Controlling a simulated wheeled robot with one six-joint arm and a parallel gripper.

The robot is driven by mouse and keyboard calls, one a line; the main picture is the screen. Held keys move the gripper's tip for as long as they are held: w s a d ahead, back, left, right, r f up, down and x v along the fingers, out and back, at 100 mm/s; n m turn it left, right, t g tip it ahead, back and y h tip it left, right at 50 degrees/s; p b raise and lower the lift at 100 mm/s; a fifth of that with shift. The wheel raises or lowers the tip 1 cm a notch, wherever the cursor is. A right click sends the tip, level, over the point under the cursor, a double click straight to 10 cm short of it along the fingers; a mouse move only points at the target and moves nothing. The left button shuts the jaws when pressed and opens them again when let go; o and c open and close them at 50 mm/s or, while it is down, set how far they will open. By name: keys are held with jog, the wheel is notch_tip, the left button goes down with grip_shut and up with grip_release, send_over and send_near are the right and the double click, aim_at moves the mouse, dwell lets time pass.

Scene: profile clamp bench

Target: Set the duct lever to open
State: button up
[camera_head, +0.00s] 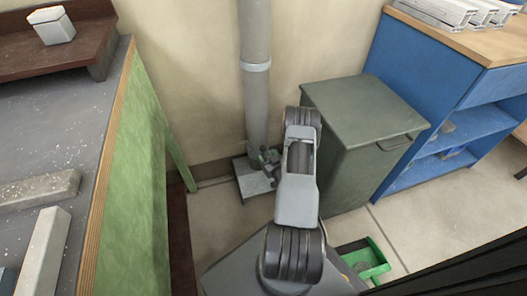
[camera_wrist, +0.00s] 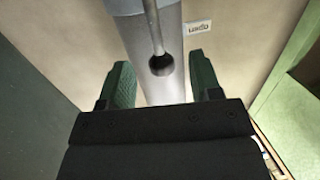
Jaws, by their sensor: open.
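The grey duct (camera_head: 256,110) rises along the wall in the head view, with a pale collar around it. It also shows in the wrist view (camera_wrist: 172,92). In the wrist view the duct lever (camera_wrist: 156,32) is a thin grey rod ending in a dark round knob. A small label (camera_wrist: 198,28) beside the duct appears to read "open" upside down. My gripper (camera_wrist: 163,80) is open, its two green fingers on either side of the duct and the knob. No contact with the knob shows. In the head view my gripper (camera_head: 265,158) is low in front of the duct; the lever cannot be made out there.
A dark green cabinet (camera_head: 362,125) stands close to the right of my arm. A blue shelf unit (camera_head: 440,85) is beyond it. A green-sided bench (camera_head: 125,170) stands on the left. A green dustpan-like item (camera_head: 365,260) lies on the floor at the lower right.

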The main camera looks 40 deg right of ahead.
jog(key=s+a+r+p, duration=0.1)
jog(key=s+p, duration=0.1)
jog(key=s, duration=0.7)
jog(key=shift+s+a, duration=0.2)
jog(key=shift+a, duration=0.05)
jog(key=w+r+n+g+p, duration=0.15)
jog(key=w+r+p, duration=0.35)
jog(key=r, duration=0.5)
jog(key=w+r+n+g+p, duration=0.1)
jog(key=w+r+g+p, duration=0.2)
jog(key=w+r+p, duration=0.5)
jog(key=s+a+r+g+p, duration=0.1)
jog(key=a+r+p, duration=0.2)
jog(key=r, duration=0.7)
jog(key=s+a+r+g+p, duration=0.1)
jog(key=a+r+g+p, duration=0.15)
jog(key=r, duration=0.75)
jog(key=s+a+r+g+p, duration=0.15)
jog(key=a+r+p, duration=0.25)
jog(key=r, duration=0.4)
jog(key=s+a+r+p, duration=0.3)
jog(key=a+r, duration=0.1)
jog(key=r, duration=0.4)
jog(key=s+a+r+g+y+p, duration=0.2)
jog(key=s+a+r+p, duration=0.5)
jog(key=s+a+r, duration=0.4)
notch_tip(320, 180, up, 2)
jog(key=shift+s+a+r+m+g+y, duration=0.15)
jog(key=shift+s+a+m+g+y, duration=0.2)
jog(key=shift+s+g, duration=0.5)
